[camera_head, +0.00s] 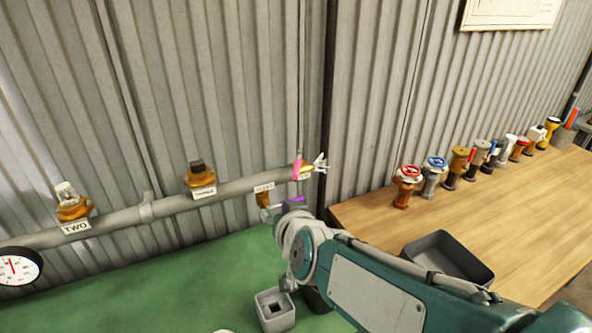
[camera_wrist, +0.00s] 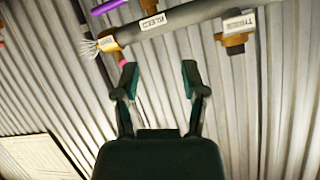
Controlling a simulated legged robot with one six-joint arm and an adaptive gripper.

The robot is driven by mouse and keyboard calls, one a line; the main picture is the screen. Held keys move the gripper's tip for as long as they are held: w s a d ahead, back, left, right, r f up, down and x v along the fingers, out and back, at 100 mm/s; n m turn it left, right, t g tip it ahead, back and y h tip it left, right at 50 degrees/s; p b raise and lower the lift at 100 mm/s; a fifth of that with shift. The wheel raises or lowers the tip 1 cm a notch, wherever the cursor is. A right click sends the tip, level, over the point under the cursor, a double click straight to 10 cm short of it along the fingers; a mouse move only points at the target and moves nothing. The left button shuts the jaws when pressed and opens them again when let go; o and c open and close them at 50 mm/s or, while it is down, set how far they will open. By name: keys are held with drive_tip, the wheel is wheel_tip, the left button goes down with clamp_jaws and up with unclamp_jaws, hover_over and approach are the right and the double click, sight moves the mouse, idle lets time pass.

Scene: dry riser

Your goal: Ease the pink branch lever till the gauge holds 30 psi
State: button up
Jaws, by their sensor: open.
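The pink lever (camera_head: 297,170) sits at the right end of the grey pipe (camera_head: 235,188), beside a brass fitting with a white label. In the wrist view a small part of the pink lever (camera_wrist: 123,63) shows just beyond my left fingertip; I cannot tell if they touch. My gripper (camera_wrist: 160,78) is open, with nothing between its fingers. In the head view my arm hides most of it. The round white gauge (camera_head: 18,266) is at the far left, cut by the frame edge; its needle points roughly up, and its numbers are too small to read.
A purple lever (camera_head: 292,200) is below the pipe, close to my wrist. Fittings labelled TWO (camera_head: 73,205) and THREE (camera_head: 200,178) stand along the pipe. A grey box (camera_head: 275,310) stands on the green surface. A wooden bench (camera_head: 500,220) at right holds several valves and a dark tray.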

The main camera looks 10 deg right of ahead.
sight(296, 167)
drive_tip(key=w+d+m+t+h, duration=0.1)
drive_tip(key=w+d+h, duration=0.1)
drive_tip(key=w, duration=0.3)
drive_tip(key=w+d+m+t+h, duration=0.1)
drive_tip(key=w+d+m+h, duration=0.1)
drive_tip(key=w, duration=0.3)
drive_tip(key=w+d+f+m+t+h, duration=0.1)
drive_tip(key=w+d+m+t+h, duration=0.1)
drive_tip(key=w+d+h, duration=0.1)
drive_tip(key=shift+w+f+h, duration=0.1)
drive_tip(key=shift+w+h, duration=0.5)
drive_tip(key=shift+w, duration=0.4)
drive_tip(key=shift+a, duration=0.1)
clamp_jaws()
